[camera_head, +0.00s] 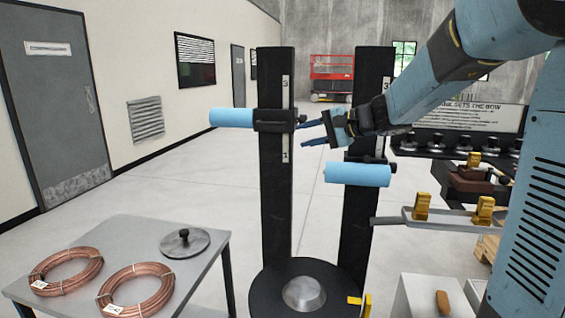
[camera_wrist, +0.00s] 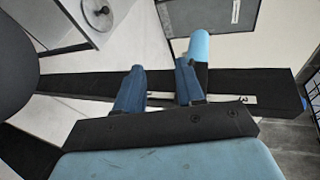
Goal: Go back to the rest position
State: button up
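My gripper (camera_head: 302,134) is in the middle of the head view, in front of the left black post (camera_head: 276,180). Its two blue fingers point left and are spread apart with nothing between them. In the wrist view, my gripper (camera_wrist: 160,66) also shows open, with the black post (camera_wrist: 80,84) and its white scale behind the fingers. A light blue cylinder (camera_head: 231,118) sits on a clamp (camera_head: 274,120) on the left post. It shows just beyond the right finger in the wrist view (camera_wrist: 199,46). Whether that finger touches the clamp, I cannot tell.
A right black post (camera_head: 358,225) carries another light blue cylinder (camera_head: 358,174) below my gripper. A grey table (camera_head: 200,265) holds two copper coils (camera_head: 68,271) (camera_head: 136,290) and a knobbed disc (camera_head: 185,242). A rail with yellow clamps (camera_head: 440,215) is at right. Open floor lies behind.

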jog(key=s+d+f+n+h, duration=0.2)
jog(key=s+d+h, duration=0.2)
jog(key=s, duration=0.6)
jog(key=s+d+f+n+h, duration=0.2)
jog(key=s+d, duration=0.4)
jog(key=s, duration=0.3)
jog(key=s+d+f+n+g+h, duration=0.1)
jog(key=s+d+f+h, duration=0.3)
jog(key=s, duration=0.6)
jog(key=d+n+h, duration=0.1)
jog(key=h, duration=0.1)
jog(key=shift+s+d+h, duration=0.3)
jog(key=shift+s, duration=0.05)
jog(key=shift+s+f, duration=0.1)
